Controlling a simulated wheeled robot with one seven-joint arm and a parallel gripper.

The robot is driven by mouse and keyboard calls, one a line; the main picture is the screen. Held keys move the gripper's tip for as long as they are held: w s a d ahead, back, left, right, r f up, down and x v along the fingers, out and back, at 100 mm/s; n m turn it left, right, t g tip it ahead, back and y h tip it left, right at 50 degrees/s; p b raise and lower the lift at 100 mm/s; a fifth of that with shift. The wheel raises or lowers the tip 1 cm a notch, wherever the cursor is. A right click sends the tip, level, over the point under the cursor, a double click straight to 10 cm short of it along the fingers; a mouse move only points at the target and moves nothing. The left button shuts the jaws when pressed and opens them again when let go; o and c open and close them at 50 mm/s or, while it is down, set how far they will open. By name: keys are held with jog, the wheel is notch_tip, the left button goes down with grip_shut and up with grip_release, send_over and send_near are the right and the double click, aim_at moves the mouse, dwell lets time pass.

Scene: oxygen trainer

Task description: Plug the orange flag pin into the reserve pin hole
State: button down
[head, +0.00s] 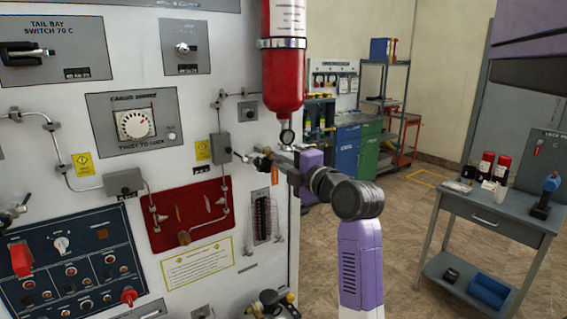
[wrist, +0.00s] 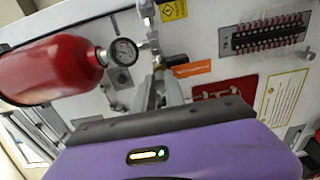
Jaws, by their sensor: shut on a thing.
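My gripper (head: 279,157) is beside the panel, just below the red bottle (head: 283,60) and its gauge (head: 287,137). In the wrist view its fingers (wrist: 160,85) are close together, shut on a small part at their tips. An orange flag (wrist: 190,69) shows just beside the fingertips; it also shows below the gripper in the head view (head: 274,175). The pin's shaft is hidden between and behind the fingers. I cannot make out the reserve pin hole. The gauge (wrist: 123,52) and bottle (wrist: 50,68) are close to the fingers in the wrist view.
Metal pipes and a grey box (head: 221,147) stand out from the panel left of my gripper. A red plate (head: 190,215) and a slotted strip (head: 263,218) are below. A grey table (head: 480,209) stands at the right, with open floor between.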

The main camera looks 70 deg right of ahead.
jog(key=shift+w+d, duration=0.25)
jog(key=shift+w, duration=0.2)
jog(key=c, duration=1.3)
grip_release()
jog(key=shift+s, duration=0.1)
jog(key=b+v, duration=0.1)
jog(key=v, duration=0.6)
jog(key=shift+s+a+b, duration=0.15)
jog(key=shift+s+b, duration=0.15)
jog(key=shift+b, duration=0.1)
